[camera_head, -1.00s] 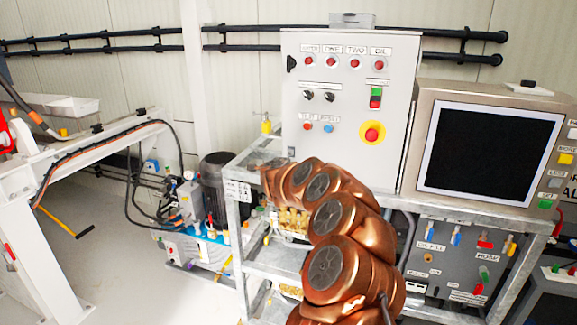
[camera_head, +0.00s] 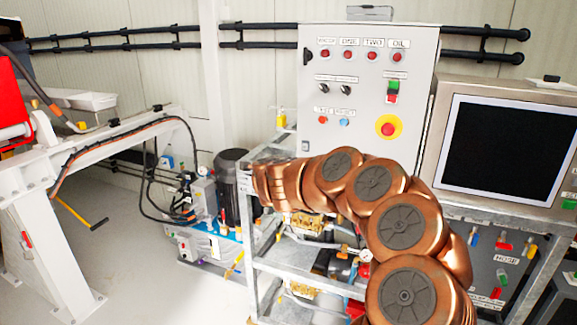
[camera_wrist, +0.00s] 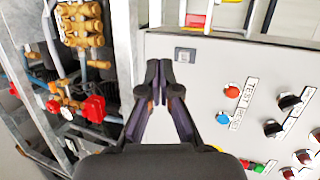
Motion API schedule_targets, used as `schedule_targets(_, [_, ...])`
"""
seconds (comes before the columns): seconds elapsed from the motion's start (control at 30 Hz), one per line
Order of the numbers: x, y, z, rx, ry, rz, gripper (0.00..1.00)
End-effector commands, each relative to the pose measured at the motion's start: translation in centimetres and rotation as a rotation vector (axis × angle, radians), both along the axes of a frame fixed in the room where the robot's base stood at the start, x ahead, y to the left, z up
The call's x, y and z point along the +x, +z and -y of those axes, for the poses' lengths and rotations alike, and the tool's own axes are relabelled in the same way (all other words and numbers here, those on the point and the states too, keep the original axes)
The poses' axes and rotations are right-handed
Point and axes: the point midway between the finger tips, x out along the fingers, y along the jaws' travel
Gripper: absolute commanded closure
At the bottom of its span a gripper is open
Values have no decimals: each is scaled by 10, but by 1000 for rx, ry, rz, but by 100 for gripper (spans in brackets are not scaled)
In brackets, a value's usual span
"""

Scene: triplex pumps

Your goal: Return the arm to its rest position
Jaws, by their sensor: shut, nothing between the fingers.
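My copper arm (camera_head: 405,225) rises from the lower right of the head view and bends left in front of the control cabinet (camera_head: 350,140). In the wrist view my gripper (camera_wrist: 160,68) is shut and empty, with its dark fingertips together. It is in front of the lower edge of the grey cabinet panel (camera_wrist: 215,75). The gripper is not clearly made out in the head view, where the arm's far end points left, near the metal rack. I cannot tell whether it touches anything.
A metal rack (camera_head: 250,225) with brass pump parts (camera_head: 305,222) stands under and beside the arm. A monitor (camera_head: 505,145) is at right. A black motor (camera_head: 232,175) and a white machine frame (camera_head: 50,200) stand left.

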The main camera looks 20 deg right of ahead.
Motion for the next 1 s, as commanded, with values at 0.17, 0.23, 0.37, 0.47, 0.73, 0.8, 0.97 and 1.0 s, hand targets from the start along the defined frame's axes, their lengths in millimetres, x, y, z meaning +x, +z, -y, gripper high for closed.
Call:
schedule_targets(0.17, [-4,2,-4,1,1,1,100])
schedule_targets(0.23, [-5,3,-5,1,0,2,100])
schedule_targets(0.37, [-3,9,-12,-6,28,8,100])
schedule_targets(0.47, [1,28,-36,-27,125,27,100])
schedule_targets(0.73, [-21,89,-168,-195,621,46,100])
schedule_targets(0.8, [-38,94,-203,-254,751,29,100])
schedule_targets(0.97, [-92,86,-268,-390,1033,-52,100])
schedule_targets(1.0, [-108,81,-280,-424,1098,-81,100])
